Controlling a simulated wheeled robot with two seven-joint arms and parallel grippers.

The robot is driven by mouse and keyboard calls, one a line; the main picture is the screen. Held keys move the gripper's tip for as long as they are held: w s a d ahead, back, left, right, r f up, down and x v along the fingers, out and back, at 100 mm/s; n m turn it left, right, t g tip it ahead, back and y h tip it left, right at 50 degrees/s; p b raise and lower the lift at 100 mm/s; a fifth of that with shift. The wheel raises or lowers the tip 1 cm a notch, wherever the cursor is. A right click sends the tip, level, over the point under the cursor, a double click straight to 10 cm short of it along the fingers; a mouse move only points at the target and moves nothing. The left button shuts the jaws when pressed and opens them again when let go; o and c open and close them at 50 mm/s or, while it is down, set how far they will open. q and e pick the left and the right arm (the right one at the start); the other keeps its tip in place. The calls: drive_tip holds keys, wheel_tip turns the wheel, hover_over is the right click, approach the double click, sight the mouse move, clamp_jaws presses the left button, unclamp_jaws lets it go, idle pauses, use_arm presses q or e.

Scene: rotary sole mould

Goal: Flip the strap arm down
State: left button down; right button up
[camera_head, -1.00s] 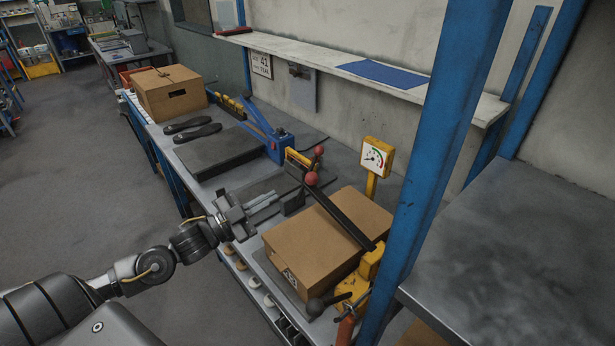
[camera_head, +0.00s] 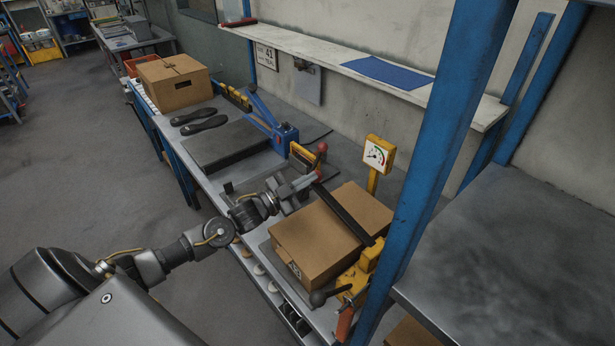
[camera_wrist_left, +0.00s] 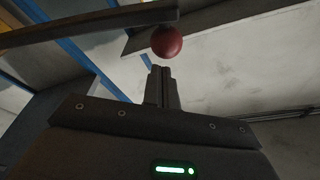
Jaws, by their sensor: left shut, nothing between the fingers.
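The strap arm (camera_head: 343,214) is a long dark bar. It runs from a yellow pivot bracket (camera_head: 372,256) over the top of a cardboard box (camera_head: 318,240) on the bench. My left gripper (camera_head: 307,181) is shut and empty by the bar's far end and hides that end in the head view. In the left wrist view the shut fingers (camera_wrist_left: 161,84) point towards a dark red ball knob (camera_wrist_left: 166,42) on the bar (camera_wrist_left: 90,27). A small gap shows between fingertips and knob. My right gripper is not in view.
A dial gauge on a yellow post (camera_head: 378,155) stands behind the box. A yellow piece with a red ball (camera_head: 322,147) is just beyond my gripper. A blue upright (camera_head: 440,150) rises at the right. A blue lever tool (camera_head: 280,133) and dark soles (camera_head: 200,121) lie farther left.

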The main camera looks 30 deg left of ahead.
use_arm(q)
drive_tip(key=shift+w+f, duration=0.1)
drive_tip(key=shift+f, duration=0.05)
drive_tip(key=f+b, duration=0.1)
drive_tip(key=f, duration=0.1)
drive_tip(key=a+f+b, duration=0.1)
drive_tip(key=f+b, duration=0.1)
drive_tip(key=a+f+b, duration=0.1)
drive_tip(key=b, duration=0.1)
drive_tip(key=shift+w+f, duration=0.3)
drive_tip(key=shift+f, duration=0.1)
drive_tip(key=shift+r, duration=0.15)
drive_tip(key=shift+d, duration=0.1)
wheel_tip(320, 180, up, 4)
drive_tip(key=s+p, duration=0.3)
drive_tip(key=p, duration=0.1)
drive_tip(key=b, duration=0.5)
approach(311, 186)
drive_tip(key=s, duration=0.1)
drive_tip(key=s+r, duration=0.1)
drive_tip(key=s, duration=0.1)
drive_tip(key=s+r, duration=0.1)
drive_tip(key=s, duration=0.1)
drive_tip(key=shift+r, duration=0.25)
